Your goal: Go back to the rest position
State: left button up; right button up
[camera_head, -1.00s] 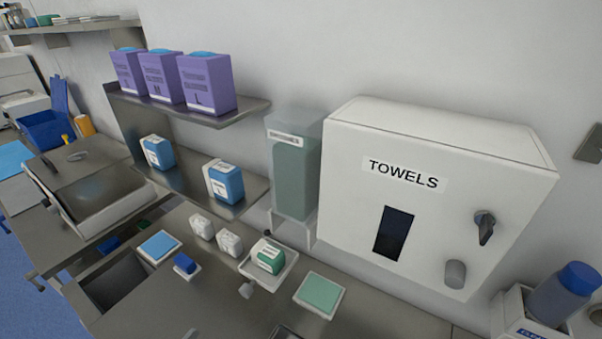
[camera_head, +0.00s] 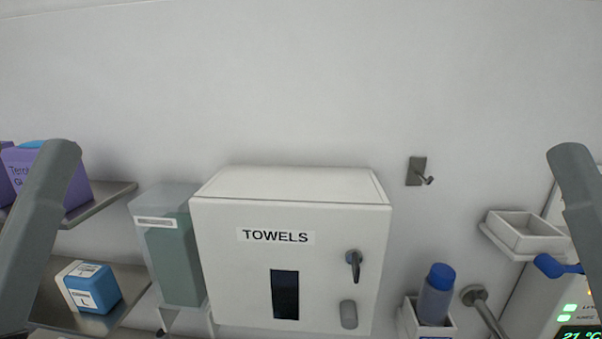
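A grey link of my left arm (camera_head: 38,230) stands upright at the left edge of the head view. A grey link of my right arm (camera_head: 582,205) shows at the right edge. Neither gripper is in the picture, so I cannot see whether they are open or hold anything. No object is seen in contact with the arm links.
A white towel box (camera_head: 235,285) hangs on the wall in the middle. Left of it are a greenish clear dispenser (camera_head: 172,262) and shelves with purple boxes (camera_head: 77,190) and a blue-white box (camera_head: 93,287). Right are a blue-capped bottle (camera_head: 434,297), a wall hook (camera_head: 416,171) and a white bin (camera_head: 526,231).

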pick_arm(q)
notch_tip(320, 180, up, 34)
jog(key=n+p, duration=0.1)
jog(key=p, duration=3.3)
jog(key=shift+a+n+y, duration=0.3)
jog(key=shift+a+y, duration=0.1)
jog(key=shift+w+f, duration=0.1)
jog(key=shift+f, duration=0.05)
notch_tip(320, 180, down, 20)
jog(key=b, duration=1.9)
jog(key=shift+r, duration=0.2)
